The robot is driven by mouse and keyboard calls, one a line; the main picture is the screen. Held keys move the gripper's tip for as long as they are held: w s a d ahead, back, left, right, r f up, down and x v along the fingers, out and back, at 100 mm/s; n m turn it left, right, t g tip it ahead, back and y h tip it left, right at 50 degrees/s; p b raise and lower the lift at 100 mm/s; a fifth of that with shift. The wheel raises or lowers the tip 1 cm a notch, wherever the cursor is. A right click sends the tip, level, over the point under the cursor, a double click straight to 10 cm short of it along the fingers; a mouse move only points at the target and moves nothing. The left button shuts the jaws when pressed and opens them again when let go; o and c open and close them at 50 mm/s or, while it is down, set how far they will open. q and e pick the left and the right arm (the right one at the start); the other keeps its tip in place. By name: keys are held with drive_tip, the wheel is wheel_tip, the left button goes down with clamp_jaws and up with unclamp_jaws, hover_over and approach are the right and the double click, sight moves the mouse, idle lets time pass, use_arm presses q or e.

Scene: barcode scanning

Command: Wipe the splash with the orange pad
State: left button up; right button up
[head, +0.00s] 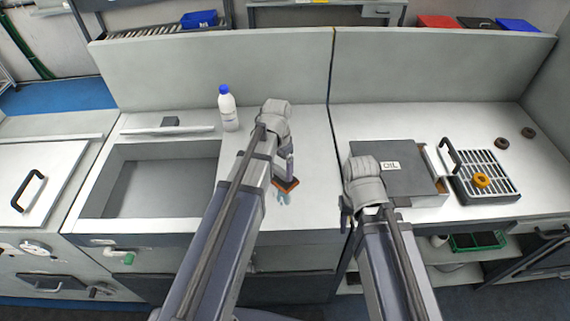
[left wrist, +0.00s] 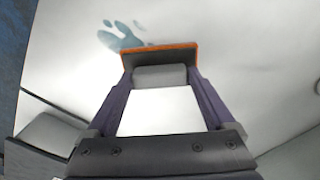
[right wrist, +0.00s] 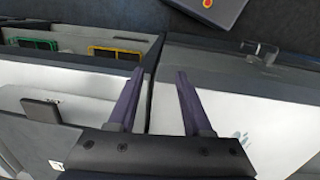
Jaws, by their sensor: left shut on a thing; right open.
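The orange pad (head: 288,184) is held in my left gripper (head: 287,172), low over the counter between the sink and the panel seam. In the left wrist view the pad (left wrist: 160,51) shows as an orange edge on a pale block (left wrist: 160,76) between the fingers. The splash (head: 283,198) is a small blue-grey patch right beside the pad, toward the front edge. It also shows in the left wrist view (left wrist: 124,37), partly behind the pad; I cannot tell if they touch. My right gripper (right wrist: 155,78) is open and empty. A bit of the splash shows in the right wrist view (right wrist: 239,138).
A white bottle with a blue cap (head: 227,108) stands behind the splash. The sink (head: 160,180) is open on the left. A dark box marked OIL (head: 392,173) and a rack (head: 485,178) with a ring stand on the right counter. Counter around the splash is clear.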

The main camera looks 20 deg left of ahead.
use_arm(q)
drive_tip(key=shift+s+a, duration=0.1)
drive_tip(key=shift+s, duration=0.45)
drive_tip(key=shift+s+d, duration=0.2)
drive_tip(key=shift+s, duration=0.3)
drive_tip(key=shift+s+d, duration=0.15)
drive_tip(key=shift+s, duration=0.3)
drive_tip(key=shift+d, duration=0.1)
drive_tip(key=shift+s+d, duration=0.2)
drive_tip(key=shift+s+d+f, duration=0.1)
drive_tip(key=shift+s+d, duration=0.25)
drive_tip(key=shift+s, duration=0.55)
drive_tip(key=shift+s+d+f, duration=0.1)
drive_tip(key=shift+s+d, duration=0.2)
drive_tip(key=shift+s, duration=0.55)
drive_tip(key=shift+s+d+r, duration=0.1)
drive_tip(key=shift+s, duration=0.6)
drive_tip(key=shift+s+d+r, duration=0.1)
drive_tip(key=shift+s, duration=0.55)
drive_tip(key=shift+w, duration=0.1)
